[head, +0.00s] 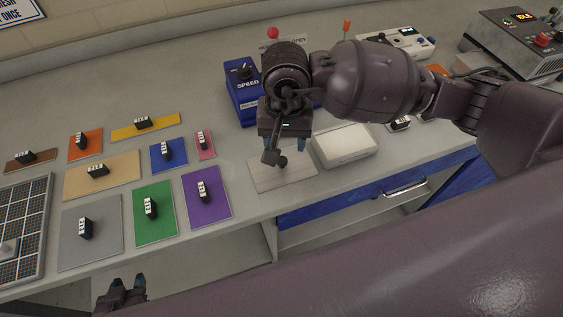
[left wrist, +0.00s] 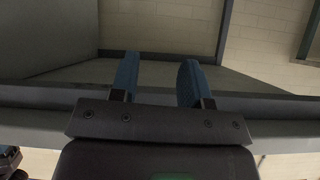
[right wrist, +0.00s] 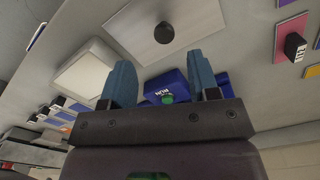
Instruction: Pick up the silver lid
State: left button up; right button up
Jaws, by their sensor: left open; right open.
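The silver lid (head: 290,180) is a flat, light grey rectangular plate lying on the grey counter near its front edge. Its round dark knob (head: 283,161) shows just below my right gripper (head: 282,145). In the right wrist view the lid (right wrist: 195,22) and its knob (right wrist: 164,32) lie beyond the open, empty fingers (right wrist: 158,66), apart from them. My right gripper hides part of the lid in the head view. My left gripper (head: 127,280) is open and empty, low in front of the counter; the left wrist view shows its spread fingers (left wrist: 158,75).
A white box (head: 345,142) stands right of the lid. A blue SPEED box (head: 243,92) stands behind. Coloured panels with black switches, including a purple one (head: 208,205), lie left. A blue drawer (head: 340,205) with a metal handle (head: 405,190) is under the counter.

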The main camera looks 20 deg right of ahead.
aim_at(282, 159)
jog(key=shift+a+f, duration=0.1)
jog(key=shift+f, duration=0.75)
jog(key=shift+a+f+p, duration=0.15)
jog(key=shift+f+p, duration=0.15)
jog(key=shift+f, duration=1.9)
pick_arm(q)
jog(key=shift+w+r, duration=0.65)
jog(key=shift+r, duration=0.1)
pick_arm(e)
jog(key=shift+c, duration=0.4)
jog(key=c, duration=0.9)
pick_arm(q)
jog(key=shift+s+f, duration=0.25)
jog(key=shift+s, duration=0.05)
pick_arm(e)
jog(key=shift+r, duration=0.1)
jog(key=shift+c, duration=0.2)
